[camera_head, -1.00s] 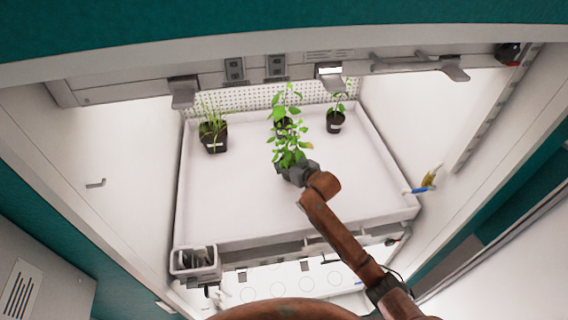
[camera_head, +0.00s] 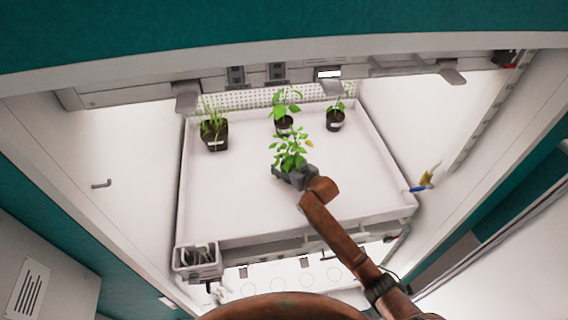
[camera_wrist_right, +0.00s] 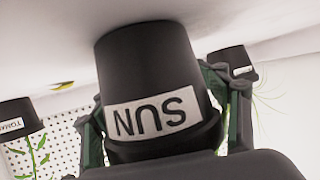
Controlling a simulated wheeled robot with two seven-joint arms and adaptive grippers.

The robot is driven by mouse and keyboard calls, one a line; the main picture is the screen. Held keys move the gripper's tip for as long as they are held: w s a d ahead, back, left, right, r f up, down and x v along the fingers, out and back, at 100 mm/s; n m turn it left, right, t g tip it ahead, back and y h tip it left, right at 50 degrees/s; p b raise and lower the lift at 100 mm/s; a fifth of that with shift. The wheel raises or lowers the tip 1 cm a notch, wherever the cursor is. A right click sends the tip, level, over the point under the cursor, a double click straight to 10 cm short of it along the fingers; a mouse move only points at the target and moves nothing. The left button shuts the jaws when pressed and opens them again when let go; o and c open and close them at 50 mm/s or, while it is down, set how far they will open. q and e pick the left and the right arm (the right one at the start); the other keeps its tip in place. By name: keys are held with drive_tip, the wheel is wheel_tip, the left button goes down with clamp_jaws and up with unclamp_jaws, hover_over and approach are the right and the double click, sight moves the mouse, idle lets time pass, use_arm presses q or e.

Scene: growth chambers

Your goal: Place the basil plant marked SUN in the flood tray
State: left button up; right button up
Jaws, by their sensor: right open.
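The basil plant (camera_head: 290,150) is a leafy green plant in a dark pot, standing in the front-middle part of the white flood tray (camera_head: 235,205). In the right wrist view the picture is upside down; the pot (camera_wrist_right: 150,72) fills the middle, with a white label reading SUN. The pot's base appears to meet the tray floor. My right gripper (camera_head: 287,174) is open, its fingers on either side of the pot; whether they touch it I cannot tell. In the head view the gripper hides most of the pot. My left gripper is not in view.
A grassy pot (camera_head: 214,141) stands at the tray's back left. Two other potted plants stand at the back, one in the middle (camera_head: 284,126) and one to the right (camera_head: 335,122). A caddy (camera_head: 197,262) sits at the front left corner. The tray's right side is clear.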

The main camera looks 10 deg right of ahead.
drive_tip(key=shift+o, duration=0.9)
drive_tip(key=shift+s+d, duration=0.15)
drive_tip(key=shift+s, duration=0.1)
drive_tip(key=b+v, duration=0.2)
drive_tip(key=v, duration=0.8)
drive_tip(key=shift+s+d+r, duration=0.3)
drive_tip(key=shift+s+r, duration=0.1)
drive_tip(key=shift+s, duration=0.15)
